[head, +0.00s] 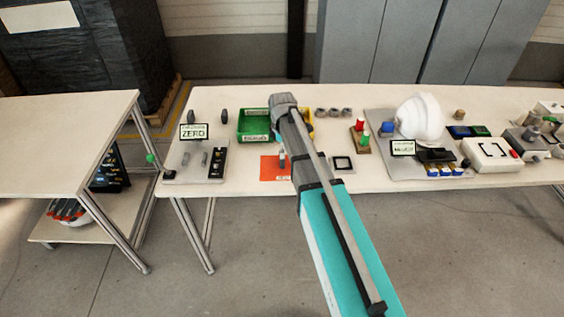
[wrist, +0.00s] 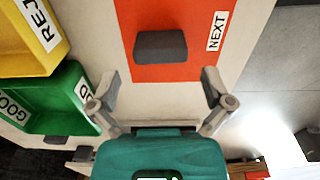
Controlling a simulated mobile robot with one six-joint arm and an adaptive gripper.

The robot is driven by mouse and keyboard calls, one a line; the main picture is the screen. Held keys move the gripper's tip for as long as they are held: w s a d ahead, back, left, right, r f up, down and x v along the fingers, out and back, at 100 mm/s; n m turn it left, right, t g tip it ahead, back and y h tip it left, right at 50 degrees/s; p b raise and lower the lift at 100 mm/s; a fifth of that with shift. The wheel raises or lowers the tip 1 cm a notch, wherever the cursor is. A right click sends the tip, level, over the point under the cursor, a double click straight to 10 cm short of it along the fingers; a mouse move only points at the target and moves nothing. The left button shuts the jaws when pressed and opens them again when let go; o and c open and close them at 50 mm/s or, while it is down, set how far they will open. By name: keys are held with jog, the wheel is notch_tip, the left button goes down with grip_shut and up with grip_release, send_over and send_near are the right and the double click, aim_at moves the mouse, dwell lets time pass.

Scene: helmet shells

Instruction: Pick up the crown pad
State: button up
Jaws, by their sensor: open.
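A dark grey block-like pad (wrist: 161,45), which I take to be the crown pad, lies on the orange mat (wrist: 190,72) marked NEXT in the wrist view. My gripper (wrist: 161,86) is open and empty. Its two fingers are spread just below the pad in that picture, apart from it, with the pad's width lying between their lines. In the head view the mat (head: 269,168) shows beside my arm. The pad does not show there and seems hidden behind my arm. One finger of my gripper (head: 282,160) shows over the mat.
A green bin (wrist: 65,100) and a yellow bin marked REJ (wrist: 30,58) stand left of the mat in the wrist view. In the head view, a ZERO sign (head: 193,131) stands to the left. A white helmet shell (head: 422,117) and a black-framed square (head: 342,163) are to the right.

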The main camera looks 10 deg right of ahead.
jog(key=shift+f, duration=0.15)
notch_tip(320, 180, down, 5)
jog(key=b, duration=0.5)
dwell(0.3)
dwell(0.5)
jog(key=c, duration=0.6)
